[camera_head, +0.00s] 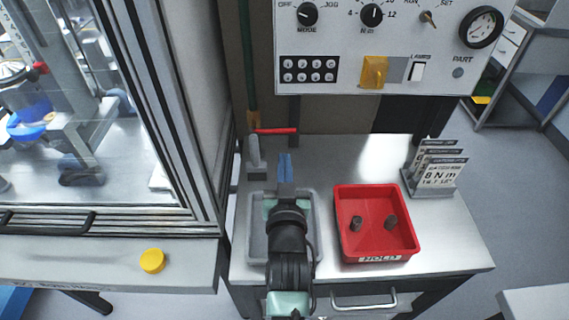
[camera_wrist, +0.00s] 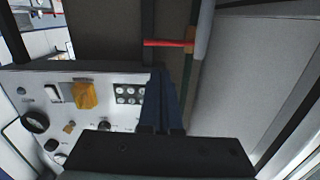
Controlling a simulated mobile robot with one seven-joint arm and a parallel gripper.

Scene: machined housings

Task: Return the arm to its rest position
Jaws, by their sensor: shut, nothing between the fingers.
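My gripper (camera_head: 285,168) is over the back of the grey tray on the metal bench, with its blue fingers together and pointing away toward the wall. Nothing is held between them. In the wrist view the closed dark blue fingers (camera_wrist: 163,100) point up the picture, with the control panel (camera_wrist: 85,110) to their left. My arm covers much of the grey tray (camera_head: 256,255), so I cannot tell what is in it.
A red HOLD tray (camera_head: 345,205) with two dark cylindrical parts stands right of my arm. A card rack (camera_head: 432,190) is farther right. The control panel (camera_head: 345,75) hangs above the bench. A red-handled valve (camera_head: 275,131) is behind the fingers. A glazed machine enclosure (camera_head: 190,150) stands at left.

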